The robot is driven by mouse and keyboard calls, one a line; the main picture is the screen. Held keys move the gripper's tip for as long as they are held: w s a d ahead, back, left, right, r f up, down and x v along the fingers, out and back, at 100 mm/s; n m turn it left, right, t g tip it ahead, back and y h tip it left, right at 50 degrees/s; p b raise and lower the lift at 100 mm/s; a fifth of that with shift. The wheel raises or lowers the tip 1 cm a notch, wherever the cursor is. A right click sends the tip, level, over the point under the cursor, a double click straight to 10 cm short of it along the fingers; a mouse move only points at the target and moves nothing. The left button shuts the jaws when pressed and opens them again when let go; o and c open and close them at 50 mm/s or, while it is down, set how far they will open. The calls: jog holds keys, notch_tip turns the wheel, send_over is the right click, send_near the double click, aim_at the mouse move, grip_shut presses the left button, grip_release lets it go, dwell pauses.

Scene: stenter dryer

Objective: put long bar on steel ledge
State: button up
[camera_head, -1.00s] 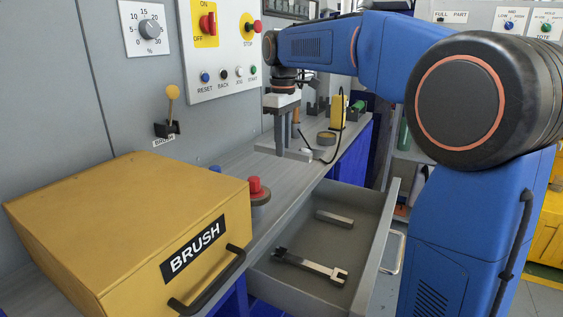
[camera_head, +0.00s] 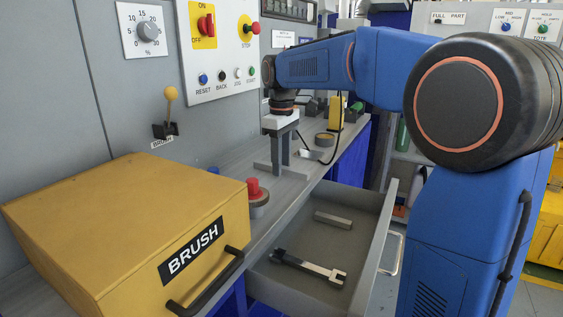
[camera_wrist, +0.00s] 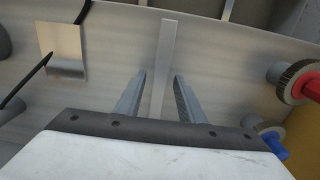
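A long light-grey bar (camera_wrist: 167,60) shows in the wrist view. It appears to lie flat on the grey steel ledge (camera_wrist: 225,75), one end close to the ledge's front edge. My gripper (camera_wrist: 160,77) is over the bar, one finger on each side, with a visible gap to both. The gripper is open. In the head view my gripper (camera_head: 281,168) points down at the ledge (camera_head: 235,158), beyond the red button. The bar's lower end in the wrist view is hidden by the gripper body.
A red button (camera_head: 256,190) stands on the ledge, with a blue button (camera_head: 213,170) nearer the wall. A yellow BRUSH box (camera_head: 120,230) stands at the near left. An open drawer (camera_head: 372,245) holds a short bar (camera_head: 333,219) and a wrench (camera_head: 308,267). A metal plate (camera_wrist: 64,50) lies beside the bar.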

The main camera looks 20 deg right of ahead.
jog(key=shift+r, duration=0.1)
notch_tip(320, 180, up, 12)
dwell(0.8)
